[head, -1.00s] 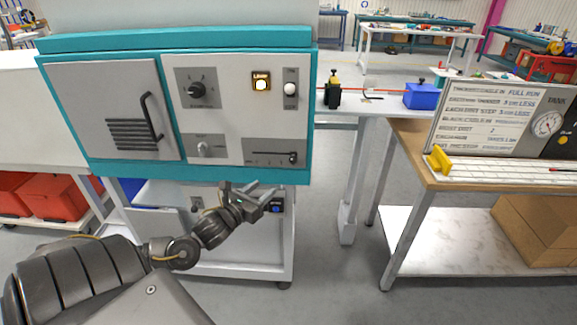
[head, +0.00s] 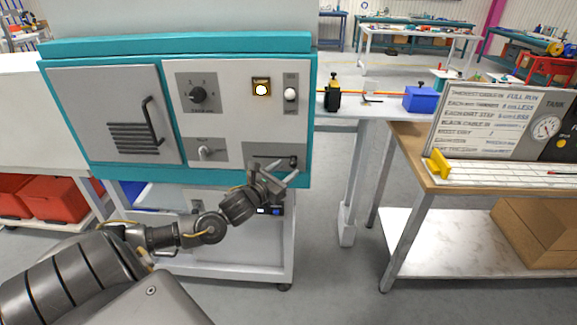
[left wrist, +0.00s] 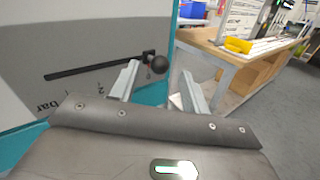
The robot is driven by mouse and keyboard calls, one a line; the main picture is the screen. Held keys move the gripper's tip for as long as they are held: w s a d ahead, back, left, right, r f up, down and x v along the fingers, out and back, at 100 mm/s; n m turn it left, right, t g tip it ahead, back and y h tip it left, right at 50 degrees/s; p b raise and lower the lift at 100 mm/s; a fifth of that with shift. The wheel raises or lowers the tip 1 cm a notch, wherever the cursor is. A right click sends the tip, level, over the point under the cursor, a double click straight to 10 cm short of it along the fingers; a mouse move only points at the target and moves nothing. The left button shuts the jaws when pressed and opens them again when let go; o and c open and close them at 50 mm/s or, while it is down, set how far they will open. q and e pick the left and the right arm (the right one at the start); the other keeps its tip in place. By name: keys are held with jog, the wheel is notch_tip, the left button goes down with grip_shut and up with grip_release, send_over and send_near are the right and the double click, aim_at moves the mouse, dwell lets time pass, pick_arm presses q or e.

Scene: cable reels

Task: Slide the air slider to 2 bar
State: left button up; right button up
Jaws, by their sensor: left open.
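The air slider is a dark ball knob (head: 293,162) at the right end of a horizontal black slot on the grey plate (head: 260,151), low on the teal-framed machine panel. In the left wrist view the knob (left wrist: 159,64) sits at the slot's right end, just beyond and between my fingertips, apart from them as far as I can tell. The slot (left wrist: 95,70) runs left from it, with the word "bar" and a partly hidden "2" below. My left gripper (head: 285,173) is open and empty in front of the plate; it also shows in the left wrist view (left wrist: 160,80). My right gripper is out of view.
The panel also carries a black rotary knob (head: 198,94), a lit push button (head: 261,88), a white toggle (head: 291,94) and a lower switch (head: 206,152). A wooden bench (head: 410,142) with a written board (head: 495,122) stands to the right, across a floor gap.

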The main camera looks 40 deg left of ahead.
aim_at(293, 162)
pick_arm(q)
jog(key=shift+w+a, duration=0.1)
jog(key=shift+w, duration=1.1)
jog(key=shift+c, duration=0.4)
grip_shut()
